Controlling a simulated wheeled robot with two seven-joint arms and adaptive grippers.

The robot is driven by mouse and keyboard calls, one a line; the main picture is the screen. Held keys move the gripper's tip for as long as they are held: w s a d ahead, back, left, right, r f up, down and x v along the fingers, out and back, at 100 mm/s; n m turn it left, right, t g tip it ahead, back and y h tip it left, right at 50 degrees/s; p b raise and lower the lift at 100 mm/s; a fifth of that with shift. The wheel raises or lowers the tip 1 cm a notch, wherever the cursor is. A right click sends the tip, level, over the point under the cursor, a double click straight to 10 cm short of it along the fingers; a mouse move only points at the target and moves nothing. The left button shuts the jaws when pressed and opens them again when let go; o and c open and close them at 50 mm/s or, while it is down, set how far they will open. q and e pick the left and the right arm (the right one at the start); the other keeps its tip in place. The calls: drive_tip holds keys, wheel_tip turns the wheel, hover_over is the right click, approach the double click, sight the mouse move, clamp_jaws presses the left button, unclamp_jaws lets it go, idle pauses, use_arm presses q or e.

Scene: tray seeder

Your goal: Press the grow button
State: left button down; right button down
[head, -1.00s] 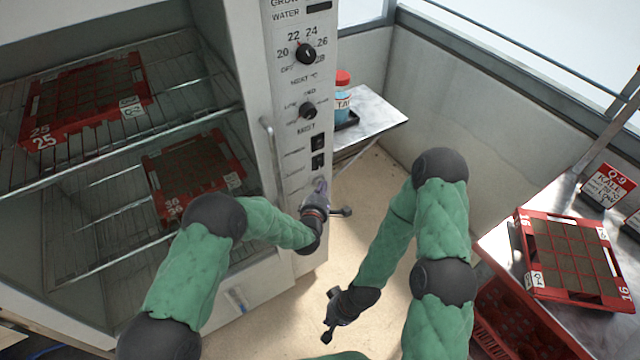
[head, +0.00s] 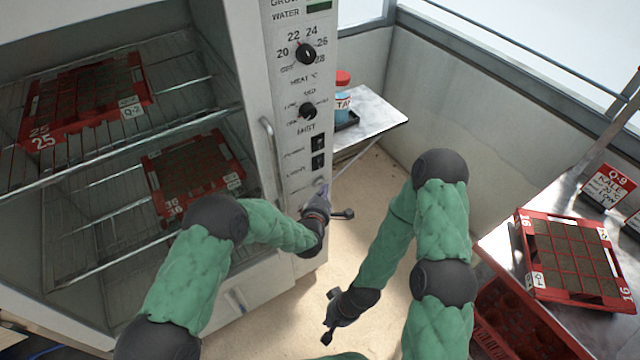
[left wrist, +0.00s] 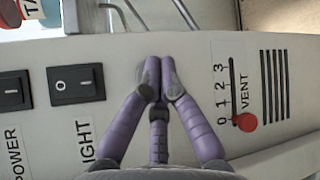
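The control panel (head: 300,165) is the narrow white front of the cabinet. My left gripper (head: 323,190) is at its lower part, below two black rocker switches. In the left wrist view its purple fingers are drawn together (left wrist: 160,78), with nothing seen between them. The tips are at the panel face, between the light switch (left wrist: 76,84) and the vent slider (left wrist: 246,122). No grow button shows; whatever lies behind the fingertips is hidden. A small display (head: 319,6) at the panel's top is green. My right gripper (head: 331,316) hangs low over the floor, too small to read.
The panel also has a heat knob (head: 306,54), a mist knob (head: 307,111) and a power switch (left wrist: 14,90). A door handle (head: 270,150) stands left of it. Red trays sit on the cabinet shelves. Another red tray (head: 530,284) is on the right table.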

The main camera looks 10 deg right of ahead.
use_arm(q)
drive_tip(key=shift+s+d, duration=0.1)
drive_tip(key=shift+s, duration=0.1)
drive_tip(key=s, duration=0.1)
drive_tip(key=s+d, duration=0.1)
drive_tip(key=s, duration=0.2)
drive_tip(key=shift+s+d, duration=0.35)
idle(0.3)
idle(0.3)
drive_tip(key=s+a+f+m+g+y+p, duration=0.1)
drive_tip(key=s+a+f+m+g, duration=0.25)
drive_tip(key=a+f, duration=0.45)
drive_tip(key=s+a+f+m+g+y+p, duration=0.1)
drive_tip(key=s+a+f+m+g+y, duration=0.3)
drive_tip(key=a, duration=0.6)
drive_tip(key=s+a+f+m+g+h, duration=0.1)
drive_tip(key=s+a+f+m+g, duration=0.1)
drive_tip(key=s, duration=0.9)
drive_tip(key=s+a+f+m+g+h, duration=0.1)
drive_tip(key=s+a+m+g, duration=0.3)
drive_tip(key=s+a+m, duration=0.3)
drive_tip(key=s, duration=0.3)
drive_tip(key=shift+s+f+m+h+p, duration=0.35)
drive_tip(key=shift+h, duration=0.05)
